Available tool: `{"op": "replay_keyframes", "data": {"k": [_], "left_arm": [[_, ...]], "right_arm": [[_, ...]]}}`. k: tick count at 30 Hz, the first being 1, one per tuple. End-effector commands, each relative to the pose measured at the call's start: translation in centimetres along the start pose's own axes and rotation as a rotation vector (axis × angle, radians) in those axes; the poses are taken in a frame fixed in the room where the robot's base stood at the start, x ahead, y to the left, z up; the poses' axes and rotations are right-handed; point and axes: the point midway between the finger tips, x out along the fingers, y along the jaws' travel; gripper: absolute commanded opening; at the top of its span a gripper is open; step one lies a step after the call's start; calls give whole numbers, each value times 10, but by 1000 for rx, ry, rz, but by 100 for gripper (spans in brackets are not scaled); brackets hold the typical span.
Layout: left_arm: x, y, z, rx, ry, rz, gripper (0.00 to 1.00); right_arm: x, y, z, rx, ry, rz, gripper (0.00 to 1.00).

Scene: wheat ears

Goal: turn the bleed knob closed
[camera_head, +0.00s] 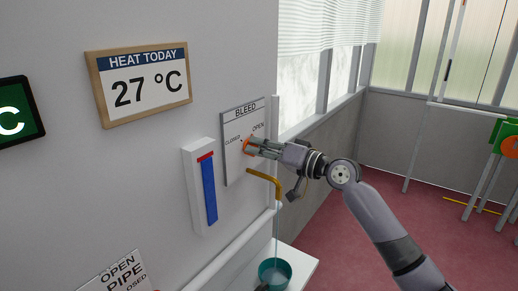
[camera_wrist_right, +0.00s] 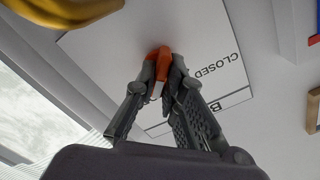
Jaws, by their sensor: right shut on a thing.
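The orange bleed knob (camera_head: 249,146) is on a white BLEED panel (camera_head: 237,173) on the wall, with the words CLOSED at left and OPEN at right. My right gripper (camera_head: 254,147) reaches it from the right and is shut on it. In the right wrist view the two fingers (camera_wrist_right: 161,72) pinch the orange knob (camera_wrist_right: 158,52) from both sides, near the word CLOSED. The fingers hide part of the knob, so its exact pointing is hard to tell. My left gripper is not clearly seen.
A yellow spout (camera_head: 265,180) sits below the panel, and a thin stream falls from it to a teal bucket (camera_head: 289,270) on a white shelf (camera_head: 301,262). A blue gauge (camera_head: 208,190) is left of the panel.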

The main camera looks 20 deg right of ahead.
Motion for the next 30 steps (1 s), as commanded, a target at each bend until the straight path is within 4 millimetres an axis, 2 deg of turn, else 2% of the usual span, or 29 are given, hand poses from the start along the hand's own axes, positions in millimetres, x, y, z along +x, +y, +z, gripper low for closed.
{"op": "replay_keyframes", "data": {"k": [14,20,30], "left_arm": [[7,0,2,0,-2,0,40],[24,0,4,0,-2,0,40],[65,1,7,0,-2,0,40]], "right_arm": [[0,2,2,-31,-1,2,0],[0,3,3,-128,0,0,0],[0,3,4,-426,1,0,0]]}}
